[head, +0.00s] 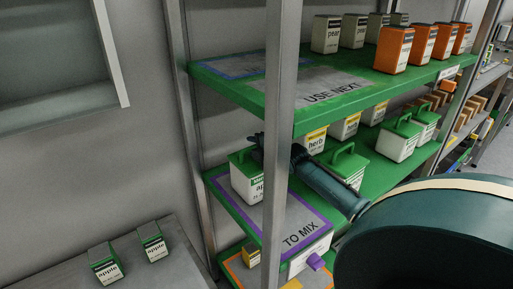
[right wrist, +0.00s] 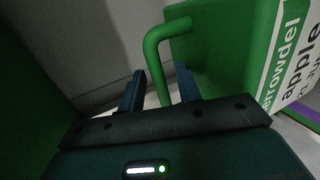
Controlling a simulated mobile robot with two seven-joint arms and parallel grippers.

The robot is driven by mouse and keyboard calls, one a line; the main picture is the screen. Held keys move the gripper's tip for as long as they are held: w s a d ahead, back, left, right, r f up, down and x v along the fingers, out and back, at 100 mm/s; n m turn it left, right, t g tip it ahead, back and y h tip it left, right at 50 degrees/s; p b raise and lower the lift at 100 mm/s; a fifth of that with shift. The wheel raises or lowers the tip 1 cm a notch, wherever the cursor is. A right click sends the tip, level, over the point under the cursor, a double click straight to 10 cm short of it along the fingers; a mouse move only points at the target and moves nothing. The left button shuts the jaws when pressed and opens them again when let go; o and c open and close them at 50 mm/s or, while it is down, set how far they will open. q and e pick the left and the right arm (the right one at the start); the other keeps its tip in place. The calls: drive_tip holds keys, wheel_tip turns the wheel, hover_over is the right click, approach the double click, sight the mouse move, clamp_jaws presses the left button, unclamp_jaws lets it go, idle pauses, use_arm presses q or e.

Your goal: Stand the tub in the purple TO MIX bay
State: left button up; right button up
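The tub (head: 243,184) is white with a green top and an apple label. It is upright at the back left of the purple-edged TO MIX bay (head: 302,233), partly hidden by the shelf post. In the right wrist view its green top (right wrist: 225,45) and label fill the upper right. My right gripper (head: 259,145) is at the top of the tub. Its two dark fingers stand apart, with the green handle (right wrist: 158,70) passing between them and a gap showing. I cannot tell whether the tub's base fully touches the shelf. My left gripper is out of view.
A grey post (head: 282,120) stands in front of the bay. The USE NEXT shelf (head: 230,84) is above, with orange and pear cartons. Herb cartons (head: 316,139) and green-topped tubs (head: 397,140) stand right of the bay. Two apple cartons (head: 106,265) are on a grey surface, lower left.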

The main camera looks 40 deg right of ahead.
use_arm(q)
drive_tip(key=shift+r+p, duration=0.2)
drive_tip(key=shift+p, duration=0.15)
use_arm(e)
drive_tip(key=v, duration=1.2)
